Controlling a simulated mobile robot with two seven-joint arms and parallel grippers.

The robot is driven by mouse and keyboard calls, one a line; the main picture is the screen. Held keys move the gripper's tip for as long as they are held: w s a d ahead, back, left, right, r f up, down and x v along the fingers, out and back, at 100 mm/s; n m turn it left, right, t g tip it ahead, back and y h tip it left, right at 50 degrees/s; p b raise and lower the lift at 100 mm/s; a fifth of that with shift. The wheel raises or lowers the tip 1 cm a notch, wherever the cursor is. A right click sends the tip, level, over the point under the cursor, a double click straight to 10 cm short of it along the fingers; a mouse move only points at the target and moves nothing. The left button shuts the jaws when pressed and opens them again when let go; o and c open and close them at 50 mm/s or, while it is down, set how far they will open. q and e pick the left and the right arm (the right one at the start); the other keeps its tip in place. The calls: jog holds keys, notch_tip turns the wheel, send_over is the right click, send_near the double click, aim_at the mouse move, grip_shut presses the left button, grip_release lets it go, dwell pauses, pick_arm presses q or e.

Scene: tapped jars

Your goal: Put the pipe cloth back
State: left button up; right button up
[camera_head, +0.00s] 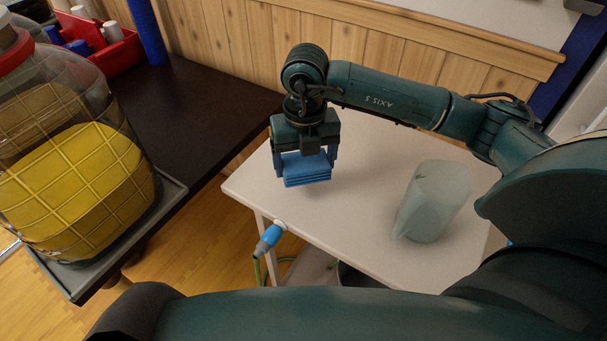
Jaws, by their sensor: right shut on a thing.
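My right gripper (305,165) is shut on a blue folded cloth (307,176), which looks like the pipe cloth. The cloth hangs in stacked folds below the fingers. It is over the back left part of the white table (345,205); I cannot tell whether it touches the top. A blue pipe end with a pale tip (268,241) sits at the table's front left edge, with a green hose below it. My left gripper is not in view.
A large jar of yellow liquid (80,175) stands on a grey tray (172,198) at the left. A red caddy (122,55) is on the dark counter (205,110). A wood-panelled wall is behind.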

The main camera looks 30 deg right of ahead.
aim_at(304, 187)
jog(key=shift+f, duration=2.3)
jog(key=shift+f, duration=0.2)
jog(key=o, duration=0.9)
jog(key=shift+r, duration=0.1)
notch_tip(304, 187, up, 12)
jog(key=shift+r, duration=0.1)
